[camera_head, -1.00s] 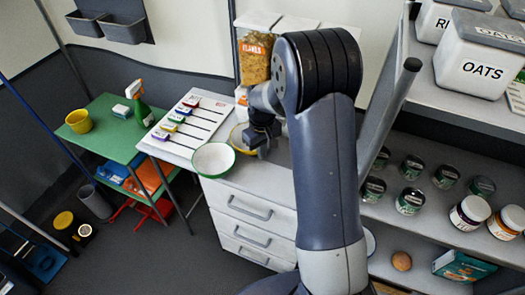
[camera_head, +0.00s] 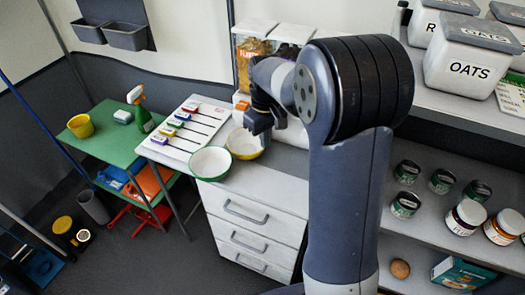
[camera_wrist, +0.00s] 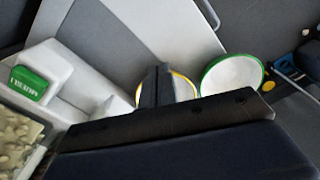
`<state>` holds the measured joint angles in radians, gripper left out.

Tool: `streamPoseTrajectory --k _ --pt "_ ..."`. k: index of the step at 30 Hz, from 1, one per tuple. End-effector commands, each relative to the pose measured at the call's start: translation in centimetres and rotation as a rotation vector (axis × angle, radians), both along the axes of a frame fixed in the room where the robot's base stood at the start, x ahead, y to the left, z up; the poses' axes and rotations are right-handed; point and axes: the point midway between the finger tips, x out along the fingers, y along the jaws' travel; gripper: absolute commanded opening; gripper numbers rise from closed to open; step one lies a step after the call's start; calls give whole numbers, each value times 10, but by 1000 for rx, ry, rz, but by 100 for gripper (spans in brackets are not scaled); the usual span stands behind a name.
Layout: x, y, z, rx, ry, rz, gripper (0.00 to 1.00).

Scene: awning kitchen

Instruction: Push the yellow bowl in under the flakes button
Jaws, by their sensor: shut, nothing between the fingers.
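The yellow bowl (camera_head: 246,146), white inside with a yellow rim, stands on the counter right of the green-rimmed bowl (camera_head: 210,163). My gripper (camera_head: 256,128) is shut and empty, pointing down at the bowl's far side in the head view. In the wrist view my shut fingers (camera_wrist: 153,86) cover part of the yellow bowl (camera_wrist: 182,90); I cannot tell whether they touch it. The flakes dispenser (camera_head: 252,47) stands behind, with an orange part (camera_head: 242,105) low on its front, partly hidden by my arm. A green button (camera_wrist: 29,83) on a dispenser shows in the wrist view.
A white board with coloured sliders (camera_head: 185,130) lies left of the bowls. A green table (camera_head: 105,135) holds a yellow pot (camera_head: 80,126) and a spray bottle (camera_head: 141,112). Shelves with jars and an oats container (camera_head: 470,70) stand at right. The counter's front edge is close to the green-rimmed bowl.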

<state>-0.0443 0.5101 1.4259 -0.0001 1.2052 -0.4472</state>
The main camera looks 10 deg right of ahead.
Motion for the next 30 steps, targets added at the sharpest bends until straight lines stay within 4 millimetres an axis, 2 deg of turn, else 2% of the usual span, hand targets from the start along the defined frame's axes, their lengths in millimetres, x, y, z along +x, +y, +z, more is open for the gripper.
streamPoseTrajectory --k 5,8,20,24,30 --pt "-1 1 -5 -1 3 38 0" --pt "-2 1 -17 0 4 37 0" --pt "-2 1 -101 0 7 36 0" --pt "18 12 -98 0 0 37 0" --pt "31 20 -99 0 0 36 0"
